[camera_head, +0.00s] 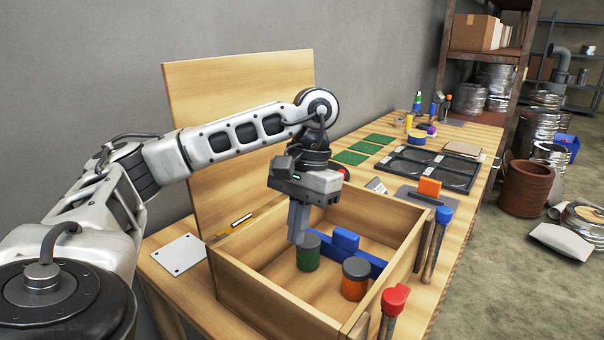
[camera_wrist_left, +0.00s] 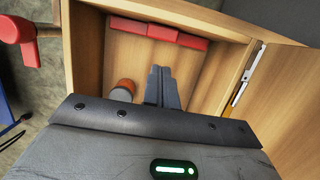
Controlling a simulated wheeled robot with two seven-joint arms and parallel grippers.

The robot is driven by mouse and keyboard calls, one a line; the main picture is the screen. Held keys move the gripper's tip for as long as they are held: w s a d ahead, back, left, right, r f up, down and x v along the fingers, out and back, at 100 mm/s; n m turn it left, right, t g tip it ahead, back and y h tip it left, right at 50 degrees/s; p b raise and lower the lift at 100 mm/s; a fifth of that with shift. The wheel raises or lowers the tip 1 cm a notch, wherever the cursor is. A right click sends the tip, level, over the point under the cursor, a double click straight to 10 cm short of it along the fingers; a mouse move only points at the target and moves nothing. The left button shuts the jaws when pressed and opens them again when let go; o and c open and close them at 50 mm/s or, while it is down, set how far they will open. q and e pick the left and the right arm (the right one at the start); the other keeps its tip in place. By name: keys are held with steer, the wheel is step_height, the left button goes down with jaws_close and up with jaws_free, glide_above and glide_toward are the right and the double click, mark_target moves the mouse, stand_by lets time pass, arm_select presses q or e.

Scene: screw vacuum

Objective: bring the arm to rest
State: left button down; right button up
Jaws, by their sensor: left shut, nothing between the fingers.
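My left arm comes in from the left in the head view. Its gripper (camera_head: 298,222) points down over the open wooden box (camera_head: 270,303). The fingers are together and hold nothing; they also show shut in the left wrist view (camera_wrist_left: 161,86). A green-and-grey cylinder (camera_head: 308,254) stands in the box close to the fingertips; I cannot tell if they touch it. An orange-and-grey cylinder (camera_head: 355,280) stands to its right, and its orange part shows in the wrist view (camera_wrist_left: 125,86). My right gripper is not in view.
Blue blocks (camera_head: 346,241) lie in the box, and red blocks (camera_wrist_left: 160,32) line one wall. A red-headed tool (camera_head: 395,300) and a blue-headed tool (camera_head: 443,216) stand at its right side. A tall wooden board (camera_head: 215,130) rises behind. Trays (camera_head: 425,167) lie farther along the table.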

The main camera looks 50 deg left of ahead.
arm_select(q)
steer(key=p+v, duration=0.2)
steer(key=v, duration=0.2)
steer(key=shift+w+r, duration=0.15)
steer(key=shift+r, duration=0.2)
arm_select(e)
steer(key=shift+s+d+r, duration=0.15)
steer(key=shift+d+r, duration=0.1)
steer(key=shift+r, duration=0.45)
arm_select(q)
steer(key=shift+f, duration=0.15)
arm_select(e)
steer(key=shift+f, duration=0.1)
arm_select(q)
steer(key=b+x, duration=1)
steer(key=x, duration=0.5)
steer(key=shift+f, duration=0.1)
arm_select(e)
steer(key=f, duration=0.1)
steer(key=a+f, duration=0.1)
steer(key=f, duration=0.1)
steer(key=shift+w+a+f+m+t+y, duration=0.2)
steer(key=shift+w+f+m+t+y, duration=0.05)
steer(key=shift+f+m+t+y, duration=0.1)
